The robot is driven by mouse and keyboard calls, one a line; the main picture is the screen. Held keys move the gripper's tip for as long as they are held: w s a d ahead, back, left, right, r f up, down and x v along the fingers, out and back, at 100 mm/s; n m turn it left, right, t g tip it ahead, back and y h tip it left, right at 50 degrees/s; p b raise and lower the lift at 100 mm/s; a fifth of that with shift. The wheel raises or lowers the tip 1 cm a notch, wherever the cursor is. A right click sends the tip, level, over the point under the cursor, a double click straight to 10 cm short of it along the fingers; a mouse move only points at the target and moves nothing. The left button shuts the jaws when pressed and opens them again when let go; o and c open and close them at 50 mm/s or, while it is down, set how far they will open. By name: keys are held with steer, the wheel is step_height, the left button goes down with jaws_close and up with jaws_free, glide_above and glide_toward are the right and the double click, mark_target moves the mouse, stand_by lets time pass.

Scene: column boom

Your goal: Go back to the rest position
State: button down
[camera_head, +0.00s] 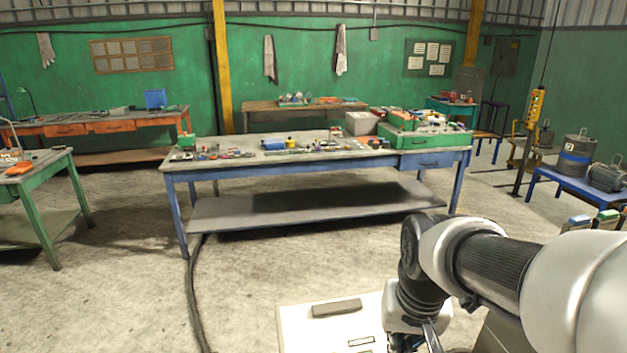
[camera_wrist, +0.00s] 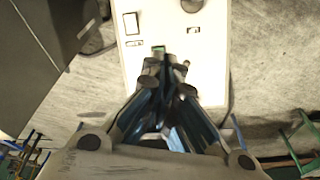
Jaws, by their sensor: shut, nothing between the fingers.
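My gripper (camera_wrist: 166,62) is shut and empty in the wrist view, its fingers drawn together in front of a pale panel that appears to be part of my base. In the head view my gripper (camera_head: 428,338) hangs at the bottom edge, pointing down, and its fingertips are cut off by the frame. My arm comes in from the right and bends downward at the wrist. No object is in my gripper.
A long blue-legged workbench (camera_head: 330,165) with tools and parts stands ahead, beyond open concrete floor. A green workbench (camera_head: 45,175) is at left. A blue stand (camera_head: 568,182) with a drum (camera_head: 574,160) is at right. A dark cable (camera_head: 192,290) runs along the floor.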

steer(key=s+r+n+t, duration=0.1)
steer(key=s+r+t, duration=0.1)
steer(key=s, duration=1.3)
steer(key=shift+r+n, duration=0.25)
steer(key=shift+n, duration=0.15)
steer(key=shift+w, duration=0.1)
